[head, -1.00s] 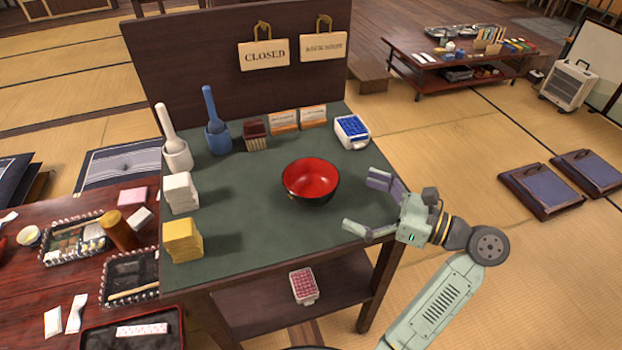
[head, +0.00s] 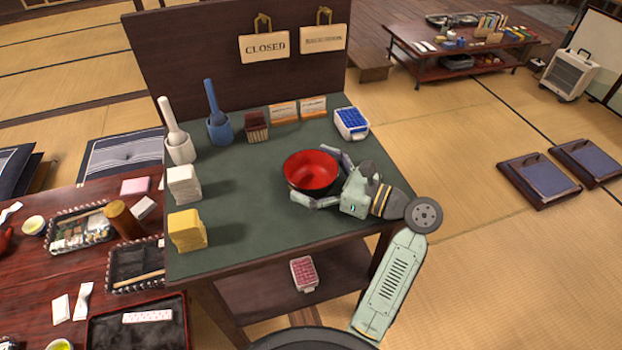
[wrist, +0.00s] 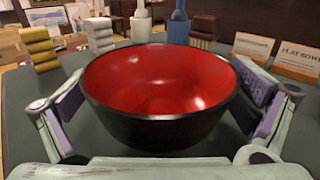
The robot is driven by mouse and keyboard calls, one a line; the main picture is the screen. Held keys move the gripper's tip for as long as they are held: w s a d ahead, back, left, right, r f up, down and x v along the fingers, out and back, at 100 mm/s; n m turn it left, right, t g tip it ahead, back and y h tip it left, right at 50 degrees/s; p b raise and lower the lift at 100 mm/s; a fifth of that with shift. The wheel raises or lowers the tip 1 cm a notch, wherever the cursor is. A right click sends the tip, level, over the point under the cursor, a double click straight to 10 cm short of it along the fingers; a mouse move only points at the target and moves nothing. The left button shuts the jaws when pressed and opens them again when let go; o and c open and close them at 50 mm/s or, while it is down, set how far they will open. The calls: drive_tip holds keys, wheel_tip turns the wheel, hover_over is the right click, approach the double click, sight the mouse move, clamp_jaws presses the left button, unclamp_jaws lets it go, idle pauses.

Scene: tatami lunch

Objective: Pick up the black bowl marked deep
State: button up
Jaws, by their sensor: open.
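The bowl (head: 311,172) is black outside and red inside, and stands upright on the green tabletop of the small table. It fills the middle of the wrist view (wrist: 155,130), and no "deep" marking can be read on it. My gripper (head: 327,176) is open, with one finger on each side of the bowl. In the wrist view the purple finger pads flank the bowl; small gaps seem to show between the pads and the bowl wall. The bowl is empty.
A dark upright board (head: 200,60) closes the back.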

drive_tip(key=c, duration=1)
drive_tip(key=shift+o, duration=0.2)
